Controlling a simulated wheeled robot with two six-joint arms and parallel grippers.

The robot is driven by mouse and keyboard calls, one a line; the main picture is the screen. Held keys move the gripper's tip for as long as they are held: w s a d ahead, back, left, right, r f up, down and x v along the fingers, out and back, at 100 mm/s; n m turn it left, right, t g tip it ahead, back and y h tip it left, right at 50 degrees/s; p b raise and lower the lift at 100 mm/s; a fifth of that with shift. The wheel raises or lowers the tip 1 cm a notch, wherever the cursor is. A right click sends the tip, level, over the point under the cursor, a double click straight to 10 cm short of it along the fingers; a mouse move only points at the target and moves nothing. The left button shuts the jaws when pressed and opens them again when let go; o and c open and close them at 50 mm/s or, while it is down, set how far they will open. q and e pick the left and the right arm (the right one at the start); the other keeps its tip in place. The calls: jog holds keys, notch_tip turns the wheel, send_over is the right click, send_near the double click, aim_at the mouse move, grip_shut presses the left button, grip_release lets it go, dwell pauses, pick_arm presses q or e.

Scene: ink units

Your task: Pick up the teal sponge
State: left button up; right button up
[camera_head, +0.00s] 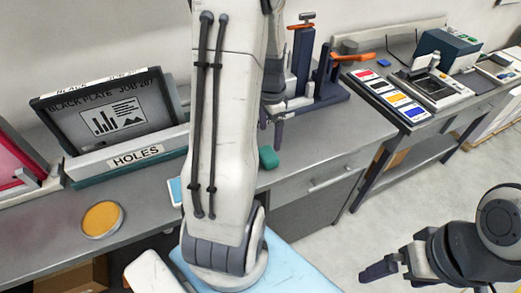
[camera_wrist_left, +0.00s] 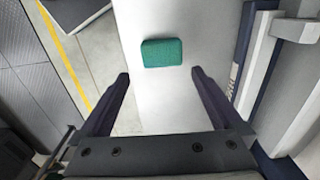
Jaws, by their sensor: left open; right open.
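The teal sponge (camera_head: 268,158) lies on the grey counter near its front edge, just right of my large white arm link. In the left wrist view the sponge (camera_wrist_left: 162,53) is a small block on the pale counter top, just beyond and between my open fingertips. My left gripper (camera_wrist_left: 160,76) is open and empty, with the sponge apart from both fingers. In the head view my left gripper (camera_head: 270,128) shows only partly beside the arm, above the sponge. My right gripper (camera_head: 376,262) is open and empty at the lower right, over the floor.
A yellow-orange round dish (camera_head: 102,219) sits near the front edge. A blue and dark device (camera_head: 318,92) stands behind the sponge. A second table (camera_head: 445,118) holds colour cards.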

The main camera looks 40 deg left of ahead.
aim_at(268, 153)
pick_arm(q)
jog(key=f, duration=0.5)
jog(key=shift+w+a, duration=0.1)
jog(key=shift+a, duration=0.1)
notch_tip(268, 153, down, 4)
jog(key=shift+f+p, duration=0.1)
jog(key=shift+p, duration=0.75)
jog(key=shift+f, duration=0.55)
jog(key=c, duration=1)
jog(key=shift+o, duration=0.2)
jog(key=shift+r, duration=0.1)
jog(key=shift+r, duration=0.5)
notch_tip(268, 153, up, 2)
jog(key=shift+r+b, duration=0.25)
jog(key=shift+b, duration=0.2)
jog(key=s+d+r+b, duration=0.2)
jog(key=d+r, duration=0.5)
jog(key=d, duration=0.4)
jog(key=shift+s+d+r, duration=0.15)
jog(key=shift+s+d, duration=0.05)
jog(key=shift+s, duration=0.3)
